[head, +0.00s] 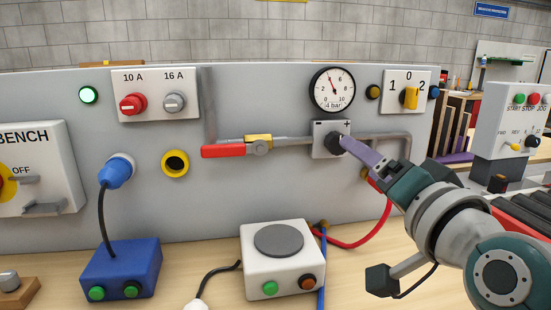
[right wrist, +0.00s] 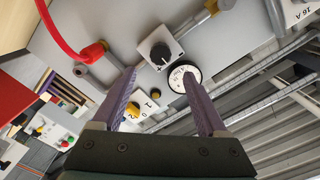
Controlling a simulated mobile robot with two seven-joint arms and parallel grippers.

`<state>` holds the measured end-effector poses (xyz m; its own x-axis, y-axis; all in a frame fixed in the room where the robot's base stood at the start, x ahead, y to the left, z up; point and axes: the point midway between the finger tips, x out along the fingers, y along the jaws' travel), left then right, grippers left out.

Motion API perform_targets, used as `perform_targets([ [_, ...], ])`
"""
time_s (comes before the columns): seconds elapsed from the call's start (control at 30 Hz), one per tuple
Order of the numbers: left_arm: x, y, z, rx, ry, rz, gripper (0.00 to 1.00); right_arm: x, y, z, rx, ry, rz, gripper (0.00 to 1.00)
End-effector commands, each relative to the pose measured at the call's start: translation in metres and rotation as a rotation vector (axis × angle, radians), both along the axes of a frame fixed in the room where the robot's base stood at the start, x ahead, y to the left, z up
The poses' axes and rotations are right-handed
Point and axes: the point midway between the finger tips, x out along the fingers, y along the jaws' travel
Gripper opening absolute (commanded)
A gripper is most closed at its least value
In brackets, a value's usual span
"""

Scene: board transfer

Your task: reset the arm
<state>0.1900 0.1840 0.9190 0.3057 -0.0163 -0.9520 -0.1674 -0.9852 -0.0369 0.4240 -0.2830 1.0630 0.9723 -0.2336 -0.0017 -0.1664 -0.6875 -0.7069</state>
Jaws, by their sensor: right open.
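My right arm comes in from the right in the head view, and its gripper (head: 347,141) points at the black pressure knob (head: 333,146) on its white plate. In the right wrist view the two purple fingers of the gripper (right wrist: 159,73) are spread apart with nothing held between them. The knob (right wrist: 160,53) shows just beyond the fingertips, roughly centred between them. I cannot tell whether a finger touches it. The round pressure gauge (head: 332,89) is above the knob. My left gripper is not in view.
A red-handled valve (head: 225,150) lies level on the pipe left of the knob. A yellow selector (head: 410,97) is right of the gauge. A white box with a grey disc (head: 279,241) and a blue box (head: 121,270) stand on the bench. A red hose (head: 378,232) hangs below my right arm.

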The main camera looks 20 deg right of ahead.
Motion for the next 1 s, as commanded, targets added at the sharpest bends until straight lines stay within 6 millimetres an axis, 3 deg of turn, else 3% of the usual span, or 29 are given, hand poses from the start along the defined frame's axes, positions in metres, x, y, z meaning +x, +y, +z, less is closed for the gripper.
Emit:
perform_targets([
  [0.2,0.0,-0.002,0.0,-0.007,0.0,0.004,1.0,-0.015,0.004,0.0,0.001,-0.002,0.0,0.76],
  [0.73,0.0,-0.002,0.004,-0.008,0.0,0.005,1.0,-0.016,0.007,0.002,-0.012,0.02,0.015,0.76],
  [0.87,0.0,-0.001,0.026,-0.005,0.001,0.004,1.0,-0.023,0.03,0.002,-0.098,0.169,0.118,0.76],
  [1.0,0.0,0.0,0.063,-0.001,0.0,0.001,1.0,-0.06,0.072,-0.008,-0.288,0.494,0.333,0.76],
])
